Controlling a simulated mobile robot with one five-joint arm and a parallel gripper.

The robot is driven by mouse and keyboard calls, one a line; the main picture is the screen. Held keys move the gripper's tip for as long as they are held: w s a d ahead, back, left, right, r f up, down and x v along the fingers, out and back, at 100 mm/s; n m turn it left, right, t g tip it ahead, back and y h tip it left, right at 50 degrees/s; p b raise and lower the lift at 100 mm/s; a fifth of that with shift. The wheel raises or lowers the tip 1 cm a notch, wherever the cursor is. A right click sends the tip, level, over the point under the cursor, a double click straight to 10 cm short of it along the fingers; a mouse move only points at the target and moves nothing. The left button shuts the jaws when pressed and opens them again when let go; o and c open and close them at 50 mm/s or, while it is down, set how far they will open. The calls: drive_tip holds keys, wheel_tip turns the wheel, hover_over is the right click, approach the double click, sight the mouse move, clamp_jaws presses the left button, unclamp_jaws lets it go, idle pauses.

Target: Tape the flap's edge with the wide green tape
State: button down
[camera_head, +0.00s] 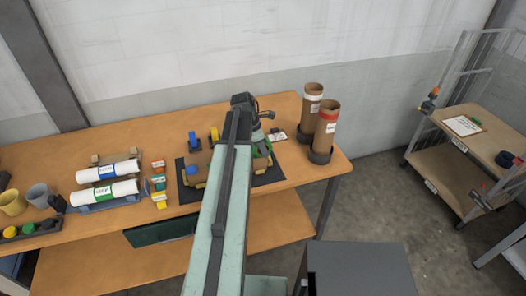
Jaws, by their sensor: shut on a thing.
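My gripper (262,138) is at the back of the orange table, just past the end of my arm. It is shut on the green tape (263,150), which shows as a green curve below it; the jaws themselves are small and partly hidden. A brown cardboard piece (196,166) lies on a dark mat (188,194) left of my arm. My arm covers the mat's middle, and I cannot make out the flap or its edge. A blue tape (193,141) and a yellow tape (214,134) stand behind the mat.
Two brown cardboard tubes (326,128) stand upright at the table's right. White rolls (105,193) lie on a rack at left, beside small coloured boxes (158,183). Cups (38,195) stand farther left. A cart (470,147) is at the right. The table's front right is clear.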

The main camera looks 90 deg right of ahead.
drive_tip(key=shift+s+d+f, duration=0.1)
drive_tip(key=shift+s+d, duration=0.05)
drive_tip(key=shift+s, duration=0.35)
wheel_tip(320, 180, up, 6)
drive_tip(key=p, duration=0.6)
